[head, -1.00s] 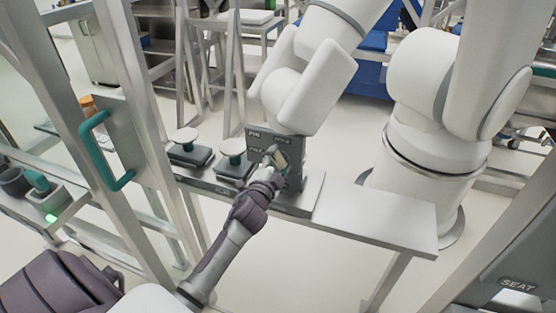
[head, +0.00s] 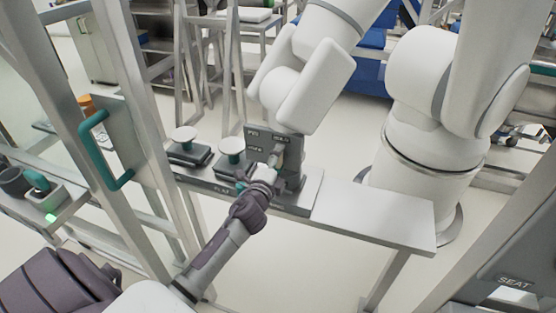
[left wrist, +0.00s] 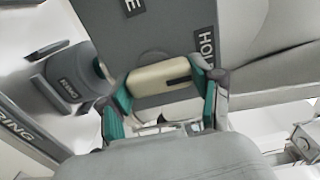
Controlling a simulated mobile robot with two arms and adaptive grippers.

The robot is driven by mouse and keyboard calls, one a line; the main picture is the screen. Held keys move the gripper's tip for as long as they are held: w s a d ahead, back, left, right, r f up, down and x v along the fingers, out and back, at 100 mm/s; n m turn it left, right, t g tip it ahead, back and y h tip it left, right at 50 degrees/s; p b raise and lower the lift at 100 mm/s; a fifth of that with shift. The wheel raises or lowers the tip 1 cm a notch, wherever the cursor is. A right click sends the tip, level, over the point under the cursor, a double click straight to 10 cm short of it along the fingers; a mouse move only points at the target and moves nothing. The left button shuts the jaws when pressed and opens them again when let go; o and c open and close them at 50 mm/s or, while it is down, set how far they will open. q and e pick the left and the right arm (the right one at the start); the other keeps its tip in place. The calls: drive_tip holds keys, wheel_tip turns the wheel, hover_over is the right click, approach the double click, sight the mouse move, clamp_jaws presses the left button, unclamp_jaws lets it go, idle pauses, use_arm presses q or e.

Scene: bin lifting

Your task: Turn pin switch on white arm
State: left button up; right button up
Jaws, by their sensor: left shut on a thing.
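The pin switch is a beige knob (left wrist: 158,80) on a grey upright panel (head: 257,142) at the foot of the white arm (head: 318,85). In the left wrist view the knob lies roughly crosswise, between the teal pads of my left gripper (left wrist: 162,98), which is shut on it. A label ending in E and a partly cut label starting HO show on the panel. In the head view my left gripper (head: 271,168) reaches the panel from below, and its fingers partly hide the knob. My right gripper is not in view.
Two white-topped knobs (head: 183,134) (head: 231,147) on dark blocks stand left of the panel. A grey bench (head: 385,208) extends right. A metal frame with a teal handle (head: 96,150) stands at left. Another white arm (head: 425,155) stands at right.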

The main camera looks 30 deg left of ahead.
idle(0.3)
use_arm(q)
drive_tip(key=o, duration=1.1)
drive_tip(key=shift+o, duration=0.2)
drive_tip(key=shift+s, duration=0.1)
drive_tip(key=v, duration=1.2)
drive_tip(key=shift+d, duration=0.1)
drive_tip(key=s+d+f+n+g+h, duration=0.1)
drive_tip(key=s+f+n+g, duration=0.15)
drive_tip(key=f, duration=0.85)
drive_tip(key=s+d+f+n+g, duration=0.1)
drive_tip(key=s+d+f+g, duration=0.15)
drive_tip(key=f, duration=0.75)
drive_tip(key=s+d+f+n+g+h, duration=0.1)
drive_tip(key=s+f+n+g, duration=0.2)
drive_tip(key=f, duration=0.8)
drive_tip(key=s+d+f+n+g, duration=0.2)
drive_tip(key=s+f, duration=0.5)
drive_tip(key=s, duration=0.4)
drive_tip(key=s+d+f+n+g+h, duration=0.1)
drive_tip(key=s+d+f+n+g, duration=0.1)
drive_tip(key=s+f, duration=0.5)
drive_tip(key=s+d+f+n+g+h, duration=0.1)
drive_tip(key=s+f+g, duration=0.3)
drive_tip(key=s, duration=1.1)
wheel_tip(320, 180, down, 4)
drive_tip(key=shift+d+r+n+g, duration=0.3)
drive_tip(key=shift+d+n, duration=0.2)
drive_tip(key=shift+n, duration=0.25)
